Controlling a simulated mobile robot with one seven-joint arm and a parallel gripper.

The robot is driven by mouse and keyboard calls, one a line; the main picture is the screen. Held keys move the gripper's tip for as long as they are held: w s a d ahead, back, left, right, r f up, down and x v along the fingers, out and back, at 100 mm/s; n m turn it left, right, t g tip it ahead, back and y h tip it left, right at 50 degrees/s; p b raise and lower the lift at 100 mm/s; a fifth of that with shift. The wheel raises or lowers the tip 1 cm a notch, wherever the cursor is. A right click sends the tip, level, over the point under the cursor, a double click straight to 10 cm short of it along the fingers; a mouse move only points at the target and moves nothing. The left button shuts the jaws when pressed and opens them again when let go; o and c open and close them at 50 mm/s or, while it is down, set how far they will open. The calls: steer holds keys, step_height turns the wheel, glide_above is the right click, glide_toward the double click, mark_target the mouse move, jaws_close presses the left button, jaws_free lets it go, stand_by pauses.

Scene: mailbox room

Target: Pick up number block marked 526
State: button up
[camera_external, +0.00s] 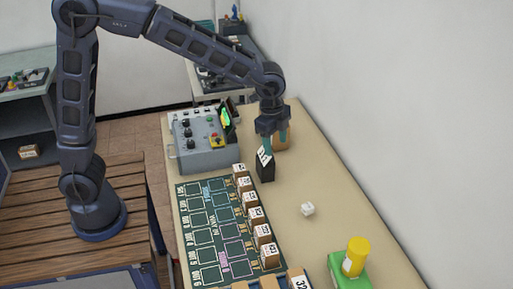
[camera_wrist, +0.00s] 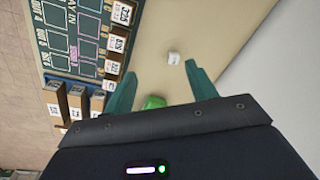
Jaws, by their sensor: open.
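Several brown blocks with white number labels stand in a row along the right edge of the dark green board, including one block (camera_external: 269,256) near its front. The labels are too small to read surely, so I cannot tell which is 526. The row also shows in the wrist view, with a labelled block (camera_wrist: 122,12) at the top. My gripper (camera_external: 274,143) is above the far part of the table, beyond the row, beside a dark block with a white label (camera_external: 265,170). In the wrist view its teal fingers (camera_wrist: 163,82) are apart, with nothing held between them.
The green board (camera_external: 205,235) has marked squares. A grey control box (camera_external: 198,145) stands at its far end. A small white cube (camera_external: 307,209) lies on the open tan tabletop (camera_external: 340,235). A wall borders the right.

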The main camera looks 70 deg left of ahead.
mark_target(308, 205)
steer(key=w+d+f+m+g, duration=0.1)
steer(key=w+d+f+m, duration=0.45)
steer(key=w+f, duration=0.7)
steer(key=shift+n, duration=0.55)
steer(key=f, duration=0.4)
steer(key=s+f, duration=0.1)
steer(key=f, duration=0.3)
steer(key=s+d+f, duration=0.1)
steer(key=f, duration=0.3)
steer(key=shift+s+f, duration=0.1)
steer(key=shift+f, duration=0.2)
steer(key=c, duration=1)
